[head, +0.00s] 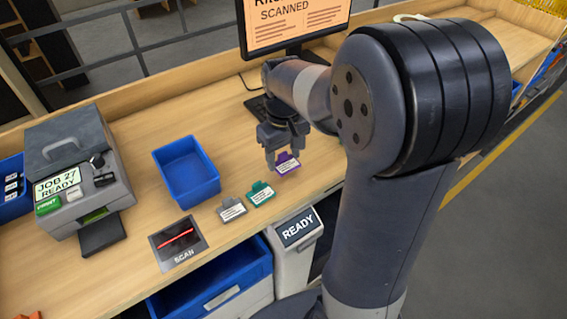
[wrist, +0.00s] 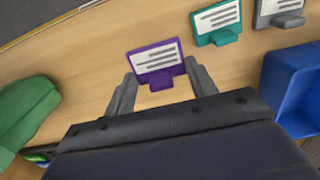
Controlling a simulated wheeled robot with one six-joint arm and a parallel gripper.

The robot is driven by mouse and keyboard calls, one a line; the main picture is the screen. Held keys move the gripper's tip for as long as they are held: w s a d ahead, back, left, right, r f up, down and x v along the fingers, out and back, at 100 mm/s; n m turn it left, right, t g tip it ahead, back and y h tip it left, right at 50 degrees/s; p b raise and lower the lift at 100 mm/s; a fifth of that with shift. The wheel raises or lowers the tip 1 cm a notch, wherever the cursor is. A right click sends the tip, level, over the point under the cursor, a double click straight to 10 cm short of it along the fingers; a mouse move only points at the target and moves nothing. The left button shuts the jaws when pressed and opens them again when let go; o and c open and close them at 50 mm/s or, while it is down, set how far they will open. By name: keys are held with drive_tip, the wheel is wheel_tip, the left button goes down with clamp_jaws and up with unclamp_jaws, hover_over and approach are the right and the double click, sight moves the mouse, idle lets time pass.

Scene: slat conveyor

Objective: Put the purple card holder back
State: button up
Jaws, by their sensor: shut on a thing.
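The purple card holder (head: 288,165) carries a white card with lines of print. It also shows in the wrist view (wrist: 159,63), between the tips of my fingers. My gripper (head: 282,162) points down at the wooden bench and is shut on the purple holder. In the wrist view my gripper (wrist: 160,85) has a finger on each side of the holder's tab. The purple holder is at the right end of a row, beside a teal card holder (head: 260,194) and a grey card holder (head: 232,209). I cannot tell whether it touches the bench.
A blue bin (head: 187,170) stands left of the holders. A scan pad (head: 178,243) lies in front of it, with a printer (head: 78,170) at the left. A monitor (head: 292,22) stands behind my arm. A READY device (head: 297,230) is at the bench's front edge.

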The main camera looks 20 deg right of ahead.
sight(284, 161)
drive_tip(key=shift+f, duration=1.85)
drive_tip(key=shift+f, duration=0.2)
drive_tip(key=o, duration=0.7)
drive_tip(key=shift+r, duration=0.1)
wheel_tip(284, 161, up, 12)
drive_tip(key=shift+r, duration=0.15)
